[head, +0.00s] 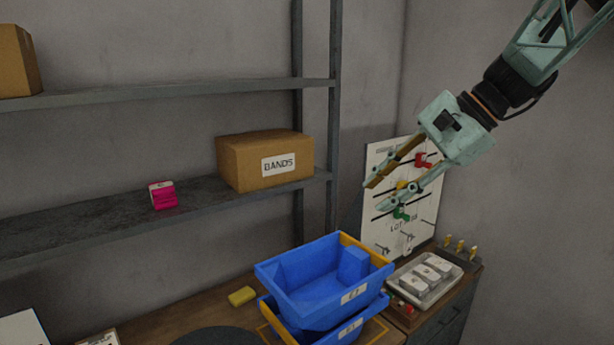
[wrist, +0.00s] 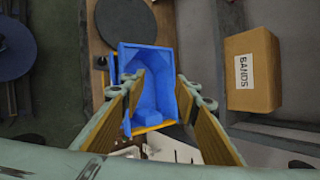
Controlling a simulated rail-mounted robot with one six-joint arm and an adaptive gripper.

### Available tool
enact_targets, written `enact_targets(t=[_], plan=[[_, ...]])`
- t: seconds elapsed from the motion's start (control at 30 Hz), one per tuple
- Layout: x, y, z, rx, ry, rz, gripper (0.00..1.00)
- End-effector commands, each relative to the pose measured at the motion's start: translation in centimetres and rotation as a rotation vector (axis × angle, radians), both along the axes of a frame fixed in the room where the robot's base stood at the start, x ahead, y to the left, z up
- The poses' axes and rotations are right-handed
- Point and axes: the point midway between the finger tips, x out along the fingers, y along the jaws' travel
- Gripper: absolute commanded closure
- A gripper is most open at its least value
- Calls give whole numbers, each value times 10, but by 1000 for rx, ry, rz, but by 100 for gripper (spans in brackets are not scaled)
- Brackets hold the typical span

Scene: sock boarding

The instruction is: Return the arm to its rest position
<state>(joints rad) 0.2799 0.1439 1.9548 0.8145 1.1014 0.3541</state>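My gripper (head: 391,187) hangs in the air at the upper right, above the right end of the bench and in front of the white board. Its two wood-coloured finger pads stand apart with nothing between them. In the wrist view my gripper (wrist: 158,95) is also open, with the blue bin (wrist: 167,57) below and between the fingers. In the head view the blue bin (head: 308,293) sits stacked on another blue bin (head: 343,334), with a blue block inside it.
A grey shelf (head: 90,226) at left holds a cardboard BANDS box (head: 240,163) and a pink packet (head: 163,196). A white board (head: 376,160) with coloured pegs stands behind my gripper. A tray (head: 447,289) of white items and a yellow block (head: 242,296) are on the bench.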

Motion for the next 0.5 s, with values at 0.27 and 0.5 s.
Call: enact_targets(t=[0.27,0.5], plan=[[-60,12,-6,-119,-44,109,71],[-109,17,-14,-221,-84,203,71]])
